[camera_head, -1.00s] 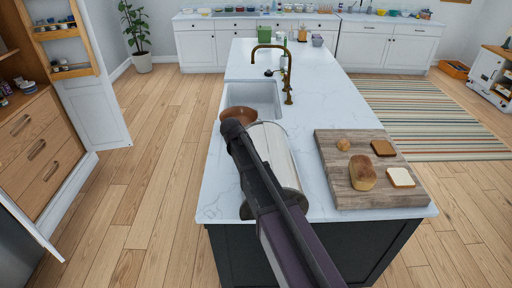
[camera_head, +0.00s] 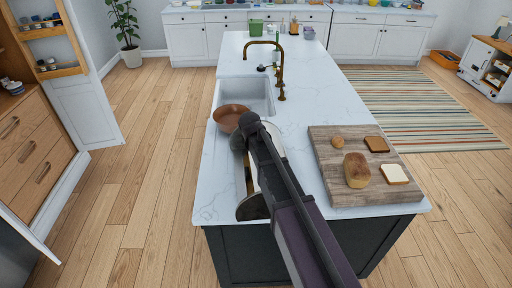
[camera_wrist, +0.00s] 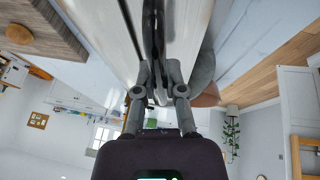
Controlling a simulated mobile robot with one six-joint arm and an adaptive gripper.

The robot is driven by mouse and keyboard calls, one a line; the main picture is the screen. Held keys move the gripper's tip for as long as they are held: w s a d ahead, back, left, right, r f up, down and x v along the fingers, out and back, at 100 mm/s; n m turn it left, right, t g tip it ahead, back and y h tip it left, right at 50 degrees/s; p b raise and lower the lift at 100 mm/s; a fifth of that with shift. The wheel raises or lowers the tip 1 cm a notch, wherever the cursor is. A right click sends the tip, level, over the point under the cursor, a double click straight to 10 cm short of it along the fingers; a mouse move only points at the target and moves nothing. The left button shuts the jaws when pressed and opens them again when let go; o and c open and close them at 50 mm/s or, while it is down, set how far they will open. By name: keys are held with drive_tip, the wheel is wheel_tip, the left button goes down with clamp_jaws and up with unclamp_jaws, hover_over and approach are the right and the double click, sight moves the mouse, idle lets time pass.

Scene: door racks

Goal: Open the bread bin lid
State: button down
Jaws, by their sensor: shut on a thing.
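The bread bin (camera_head: 252,207) stands on the near part of the white island counter, largely hidden behind my arm in the head view. Its left side shows an open gap with a brownish inside and a dark rounded end. Part of its pale lid (camera_head: 274,143) shows to the right of my arm. In the wrist view my gripper (camera_wrist: 158,82) is shut on a thin dark strip, seemingly the lid's handle (camera_wrist: 153,35), with pale surface on both sides. The fingertips are hidden by my arm in the head view.
A brown bowl (camera_head: 229,114) sits just beyond the bin, near the sink (camera_head: 255,92) and brass tap (camera_head: 280,75). A wooden board (camera_head: 330,165) with a loaf, a roll and bread slices lies to the right. The floor left of the island is clear.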

drive_tip(key=shift+w+r, duration=0.1)
drive_tip(key=shift+r, duration=0.05)
drive_tip(key=c, duration=0.7)
unclamp_jaws()
